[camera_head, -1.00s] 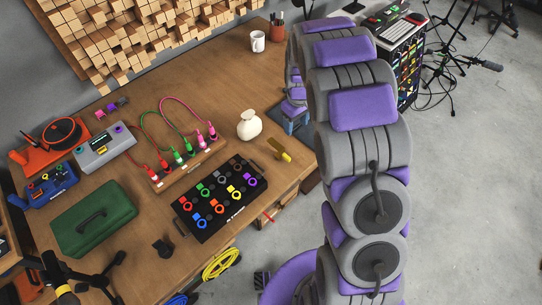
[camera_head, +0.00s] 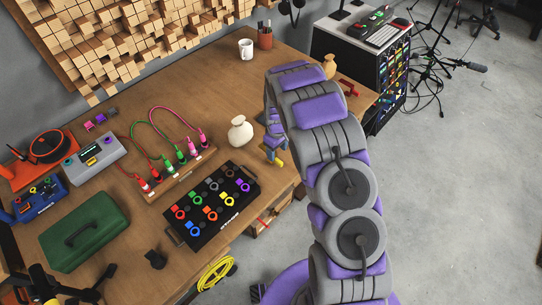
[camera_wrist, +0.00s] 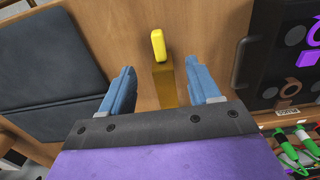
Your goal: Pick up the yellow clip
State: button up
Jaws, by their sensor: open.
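The yellow clip (camera_wrist: 158,46) has a bright yellow tip and a darker golden body, and lies on the wooden table near its front edge. In the wrist view it sits between the two blue fingers of my gripper (camera_wrist: 160,65), which is open, with visible gaps on both sides. In the head view my gripper (camera_head: 272,146) is low over the table at the clip. Only a small yellow bit of the clip (camera_head: 279,161) shows there; my arm and fingers cover the rest.
A black tray of coloured rings (camera_head: 212,207) lies left of the clip. In the wrist view a dark flat panel (camera_wrist: 55,80) is at the left. A mug (camera_head: 246,49) stands at the back. Bare wood lies around the clip.

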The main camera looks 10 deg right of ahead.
aim_at(277, 159)
notch_tip(277, 159, down, 7)
jog(key=shift+a+b, duration=0.1)
jog(key=shift+b, duration=0.75)
jog(key=shift+r, duration=0.1)
jog(key=c, duration=1.1)
jog(key=shift+o, duration=0.2)
jog(key=shift+r, duration=0.15)
